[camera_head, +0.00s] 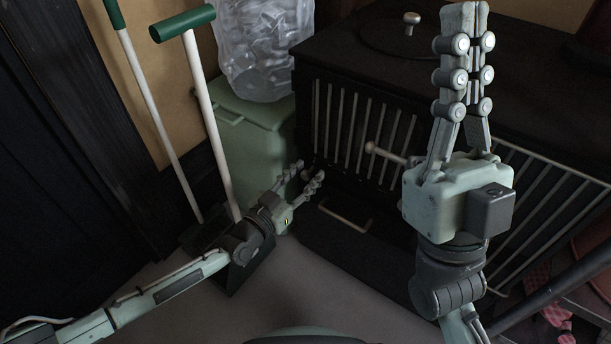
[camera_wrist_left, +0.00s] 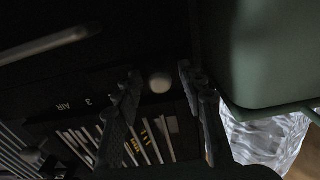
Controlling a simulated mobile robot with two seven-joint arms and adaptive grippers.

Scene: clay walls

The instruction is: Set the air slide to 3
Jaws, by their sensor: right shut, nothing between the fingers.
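The air slide's pale round knob (camera_wrist_left: 160,82) shows in the left wrist view on the dark stove front. The lettering AIR (camera_wrist_left: 64,106) and a 3 (camera_wrist_left: 88,101) are beside it. My left gripper (camera_wrist_left: 161,95) is open, with one finger on each side of the knob; I cannot tell whether either touches it. In the head view my left gripper (camera_head: 309,174) is at the lower left of the stove front and largely hides the slide. Which mark the slide is at cannot be read. My right gripper (camera_head: 470,12) is shut and empty, raised in front of the stove.
The black stove (camera_head: 345,50) has barred doors and a protruding door handle (camera_head: 384,153). A lower handle (camera_head: 344,217) is right of my left gripper. A green bin (camera_head: 240,130) and green-handled tools (camera_head: 208,120) stand close on the left.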

